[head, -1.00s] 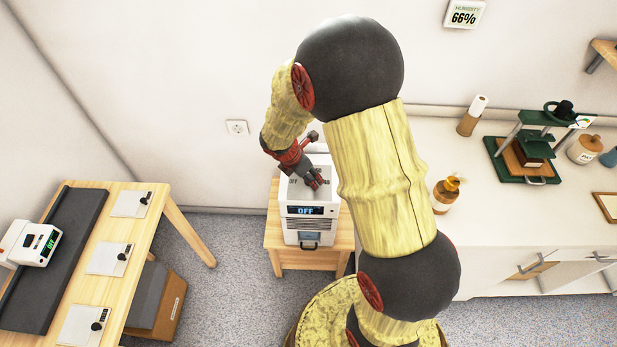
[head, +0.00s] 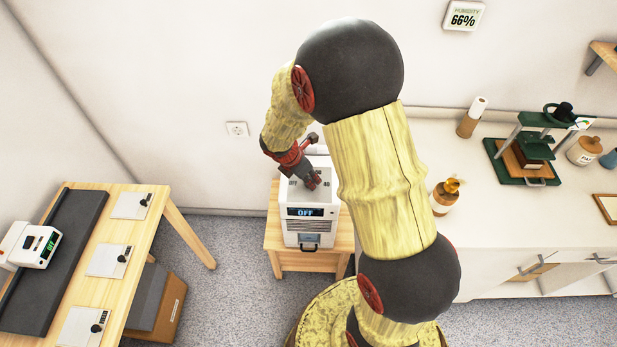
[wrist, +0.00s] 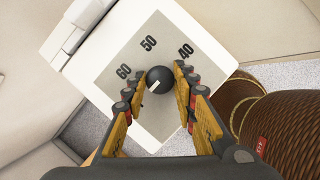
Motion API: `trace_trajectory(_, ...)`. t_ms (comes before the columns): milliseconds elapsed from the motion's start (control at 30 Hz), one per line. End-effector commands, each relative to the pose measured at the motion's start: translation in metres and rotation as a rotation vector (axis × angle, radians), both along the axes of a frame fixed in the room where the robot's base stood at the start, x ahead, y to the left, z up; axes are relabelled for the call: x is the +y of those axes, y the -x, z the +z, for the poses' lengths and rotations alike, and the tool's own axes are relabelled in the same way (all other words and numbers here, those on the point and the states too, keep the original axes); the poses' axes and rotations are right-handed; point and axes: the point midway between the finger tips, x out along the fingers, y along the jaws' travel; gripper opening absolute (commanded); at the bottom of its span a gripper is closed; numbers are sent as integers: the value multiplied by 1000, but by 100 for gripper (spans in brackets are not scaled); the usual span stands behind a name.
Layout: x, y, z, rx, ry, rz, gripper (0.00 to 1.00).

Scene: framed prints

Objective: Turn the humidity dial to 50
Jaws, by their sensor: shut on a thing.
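The humidity dial (wrist: 159,78) is a dark round knob with a small white mark, on a grey plate on top of a white box-shaped unit (head: 309,225). The wrist view shows the numbers 60, 50 and 40 around its far side. The white mark shows on the lower-left part of the knob, pointing away from the numbers. My gripper (wrist: 156,82) is shut on the dial, one finger on each side. In the head view my gripper (head: 311,180) covers the dial from above. The unit's front display reads OFF.
The unit stands on a small wooden table (head: 275,225) near the wall. A wooden bench (head: 140,240) stands at left, and a white counter with a bottle (head: 446,195) and a green press (head: 530,150) at right.

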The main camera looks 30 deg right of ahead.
Motion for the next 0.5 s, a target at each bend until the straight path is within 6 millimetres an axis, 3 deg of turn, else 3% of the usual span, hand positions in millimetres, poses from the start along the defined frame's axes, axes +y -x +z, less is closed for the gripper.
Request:
trace_trajectory(267, 0, -1, 1, 0, 0, -47, 2)
trace_trajectory(500, 0, -1, 2, 2, 1, -194, 2)
